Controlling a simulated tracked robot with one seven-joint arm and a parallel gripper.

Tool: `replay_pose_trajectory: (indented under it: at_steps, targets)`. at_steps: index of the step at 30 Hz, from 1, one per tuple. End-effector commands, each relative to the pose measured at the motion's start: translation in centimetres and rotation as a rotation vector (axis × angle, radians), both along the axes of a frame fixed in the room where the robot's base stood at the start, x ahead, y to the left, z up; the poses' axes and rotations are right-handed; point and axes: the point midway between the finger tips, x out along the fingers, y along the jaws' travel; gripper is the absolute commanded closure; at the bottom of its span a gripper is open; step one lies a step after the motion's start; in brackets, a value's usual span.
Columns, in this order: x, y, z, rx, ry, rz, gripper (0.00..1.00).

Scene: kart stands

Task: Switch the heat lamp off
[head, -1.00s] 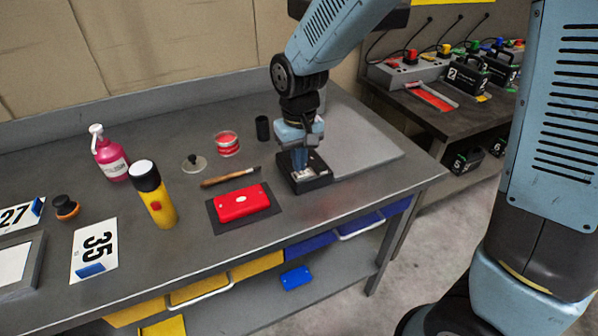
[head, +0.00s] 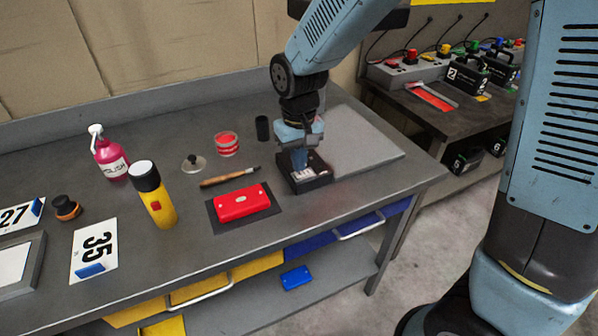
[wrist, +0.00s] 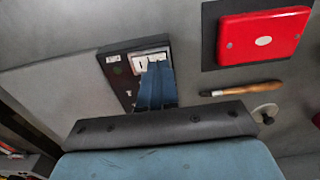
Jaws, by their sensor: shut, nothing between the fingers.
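A black switch box (head: 310,184) with a white rocker plate lies on the grey bench. It also shows in the wrist view (wrist: 121,79), with the white rocker switch (wrist: 150,58) at one end. My gripper (head: 300,165) points down over the box with its fingers together and empty. In the wrist view the fingertips (wrist: 157,66) are at the rocker and hide part of it; I cannot tell whether they touch. A dark hood (head: 370,14), perhaps the heat lamp, is partly behind my arm.
A red case (head: 242,203) on a dark mat and a brush (head: 229,177) lie left of the box. A black cup (head: 262,128) and a red tin (head: 227,144) stand behind. A grey panel (head: 360,142) lies right.

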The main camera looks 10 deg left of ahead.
Motion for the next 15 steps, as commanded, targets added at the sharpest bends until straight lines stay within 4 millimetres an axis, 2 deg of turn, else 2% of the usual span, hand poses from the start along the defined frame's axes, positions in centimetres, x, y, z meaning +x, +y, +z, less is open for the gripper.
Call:
replay_pose_trajectory:
  at_steps: [15]
  targets:
    - [0.01,0.01,-0.40,0.000,0.000,0.000,1.00]
